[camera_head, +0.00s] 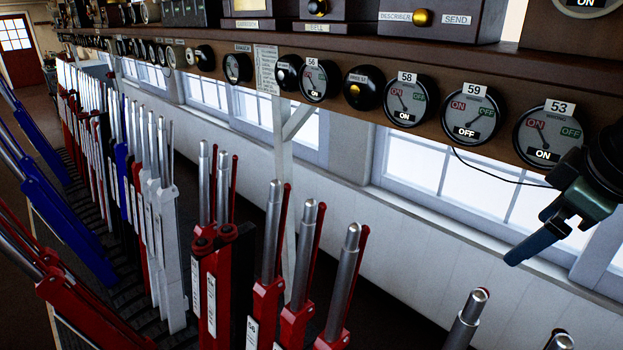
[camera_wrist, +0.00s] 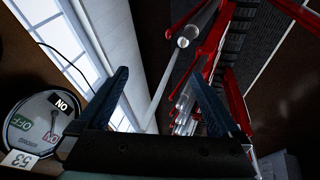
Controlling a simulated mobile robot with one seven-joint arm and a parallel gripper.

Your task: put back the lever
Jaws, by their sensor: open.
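The lever frame holds a long row of levers with steel handles, in red, blue and white. In the head view the nearest red levers (camera_head: 343,280) stand in a line, and a steel handle (camera_head: 468,320) rises at the bottom edge. Several blue levers (camera_head: 60,210) and red levers (camera_head: 75,295) lean out to the left. Which lever the task means, I cannot tell. My gripper (camera_head: 525,250) is at the right, in front of the window, apart from the levers. In the wrist view its fingers (camera_wrist: 158,78) are spread and empty, with handle ends (camera_wrist: 188,38) seen beyond them.
A wooden shelf (camera_head: 430,57) carries instruments above the levers. Round dials hang below it, including dial 53 (camera_head: 547,133), close to my gripper; it also shows in the wrist view (camera_wrist: 40,125). A thin black cable (camera_head: 490,172) hangs across the windows.

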